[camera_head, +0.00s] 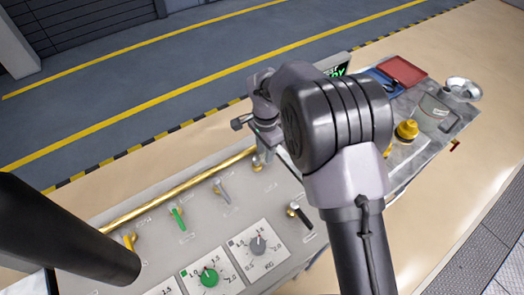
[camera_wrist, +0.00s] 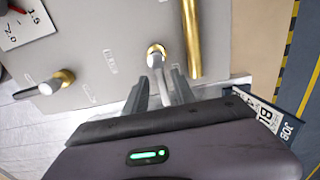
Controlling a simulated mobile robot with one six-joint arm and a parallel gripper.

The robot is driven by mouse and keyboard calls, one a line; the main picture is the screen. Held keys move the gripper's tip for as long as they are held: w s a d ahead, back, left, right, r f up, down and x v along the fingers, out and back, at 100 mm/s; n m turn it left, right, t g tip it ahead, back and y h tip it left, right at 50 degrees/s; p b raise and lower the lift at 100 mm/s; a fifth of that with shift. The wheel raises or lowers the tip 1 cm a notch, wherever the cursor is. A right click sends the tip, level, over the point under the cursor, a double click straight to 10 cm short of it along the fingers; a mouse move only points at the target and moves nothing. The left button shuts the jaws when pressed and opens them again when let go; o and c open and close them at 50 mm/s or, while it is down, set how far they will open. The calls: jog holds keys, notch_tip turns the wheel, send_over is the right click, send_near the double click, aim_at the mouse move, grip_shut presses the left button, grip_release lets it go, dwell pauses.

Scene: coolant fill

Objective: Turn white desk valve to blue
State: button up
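In the wrist view, a valve with a brass base (camera_wrist: 155,50) and a pale white-grey handle (camera_wrist: 159,74) stands on the grey panel, its handle pointing toward my gripper. My gripper (camera_wrist: 161,80) is open, one finger on each side of this handle, with small gaps showing; contact is not clear. In the head view my gripper (camera_head: 262,152) is at the far right end of the valve row, and my arm partly hides the valve there. A grey-white valve (camera_head: 222,191), a green valve (camera_head: 178,218) and a yellow valve (camera_head: 129,241) stand to its left. Any blue mark is hidden or too small to see.
A brass pipe (camera_head: 180,190) runs along the panel's back edge, close to my gripper. A dark-handled lever (camera_head: 300,213) and dials with a grey knob (camera_head: 258,246) and a green knob (camera_head: 209,278) are nearer. A red tray (camera_head: 401,72) and a metal bowl (camera_head: 463,89) lie right.

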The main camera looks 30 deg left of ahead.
grip_shut()
jog(key=shift+d, duration=0.1)
dwell(1.1)
